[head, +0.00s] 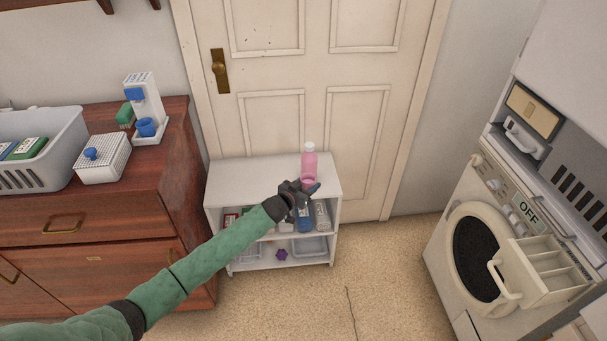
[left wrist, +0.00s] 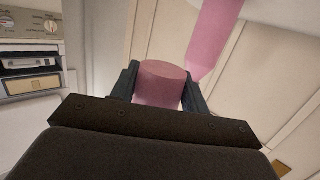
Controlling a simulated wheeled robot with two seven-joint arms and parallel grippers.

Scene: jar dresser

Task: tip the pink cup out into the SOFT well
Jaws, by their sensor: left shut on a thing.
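My left gripper (head: 303,192) is shut on the pink cup (head: 308,184) at the front of the white shelf's top. In the left wrist view the cup (left wrist: 161,84) sits between the two dark fingers. Its inside and what it holds are hidden. A pink bottle (head: 309,162) with a white cap stands just behind the cup. The pulled-out detergent drawer (head: 549,294) of the washer at the far right shows several open compartments. I cannot read which one is marked SOFT. My right gripper is not in view.
The white shelf (head: 233,172) holds bottles and trays below. A wooden dresser (head: 176,165) with a basket and a white box stands left. The washer (head: 447,233) carries an OFF label. Open floor (head: 375,285) lies between shelf and washer.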

